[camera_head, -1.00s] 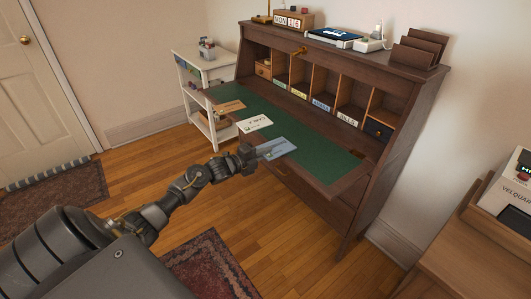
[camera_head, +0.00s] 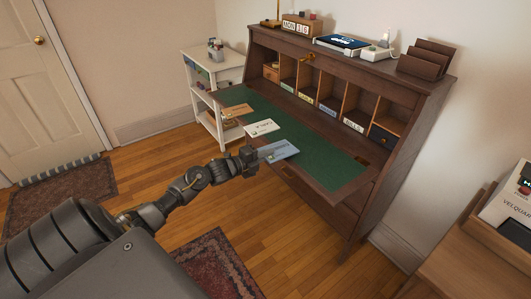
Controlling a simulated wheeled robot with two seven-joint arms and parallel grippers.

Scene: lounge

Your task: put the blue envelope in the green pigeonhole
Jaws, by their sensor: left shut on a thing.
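The blue envelope (camera_head: 280,151) lies at the front edge of the desk's green writing surface, its left end in my gripper. I cannot tell whether it is raised off the surface. My left gripper (camera_head: 259,156) is shut on that end. The pigeonholes stand in a row at the back of the desk, with coloured labels beneath them. The leftmost label looks green, so the green pigeonhole (camera_head: 288,72) appears to be the one above it, up and slightly right of the envelope. My right gripper is out of view.
A white envelope (camera_head: 262,128) and an orange envelope (camera_head: 237,111) lie on the writing surface (camera_head: 325,152), left of the blue one. A white side table (camera_head: 203,92) stands left of the desk, a wooden table (camera_head: 470,245) at lower right.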

